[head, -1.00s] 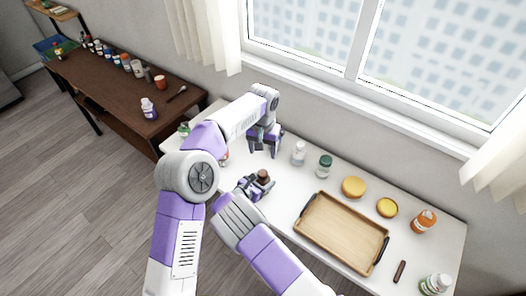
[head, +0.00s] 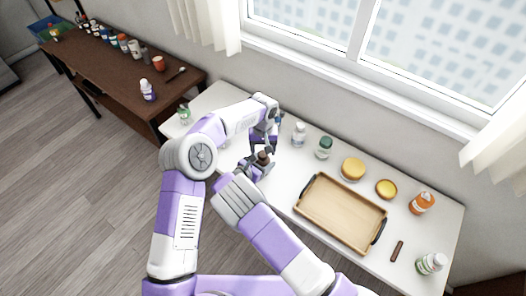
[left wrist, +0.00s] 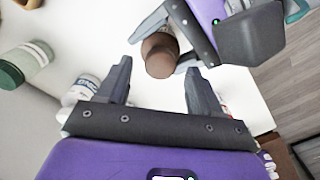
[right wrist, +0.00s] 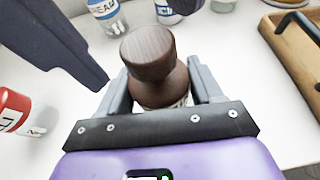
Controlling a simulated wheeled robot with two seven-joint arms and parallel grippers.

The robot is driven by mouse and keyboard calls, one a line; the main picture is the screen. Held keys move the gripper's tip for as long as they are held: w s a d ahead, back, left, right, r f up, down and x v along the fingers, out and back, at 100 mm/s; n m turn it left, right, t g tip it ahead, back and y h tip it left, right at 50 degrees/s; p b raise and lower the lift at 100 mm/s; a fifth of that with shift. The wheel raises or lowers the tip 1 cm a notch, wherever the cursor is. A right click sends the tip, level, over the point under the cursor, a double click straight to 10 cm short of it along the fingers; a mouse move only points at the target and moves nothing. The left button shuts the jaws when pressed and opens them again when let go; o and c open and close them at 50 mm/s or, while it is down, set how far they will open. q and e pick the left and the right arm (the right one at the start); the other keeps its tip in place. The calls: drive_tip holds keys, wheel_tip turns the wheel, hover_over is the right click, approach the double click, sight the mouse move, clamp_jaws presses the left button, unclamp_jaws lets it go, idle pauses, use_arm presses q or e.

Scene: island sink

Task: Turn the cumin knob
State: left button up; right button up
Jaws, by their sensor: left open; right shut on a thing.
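The cumin grinder has a dark brown wooden knob (head: 263,157), and it shows large in the right wrist view (right wrist: 148,58). My right gripper (head: 257,168) is shut on its body below the knob and holds it above the white table. My left gripper (head: 264,147) is open and empty, pointing down just beside and above the knob. In the left wrist view the knob (left wrist: 160,56) lies just beyond and between the open fingertips. A dark left finger (right wrist: 60,45) shows at left in the right wrist view.
A wooden tray (head: 312,184) with dark handles lies right of the grippers. A white bottle (head: 299,134) and a green-capped jar (head: 323,148) stand behind. A red-capped jar (right wrist: 14,110) stands close by.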

use_arm(q)
drive_tip(key=shift+f, duration=0.95)
drive_tip(key=shift+c, duration=0.2)
drive_tip(key=c, duration=1)
drive_tip(key=shift+m, duration=2.4)
drive_tip(key=shift+c, duration=0.2)
drive_tip(key=o, duration=1.1)
drive_tip(key=shift+r, duration=0.1)
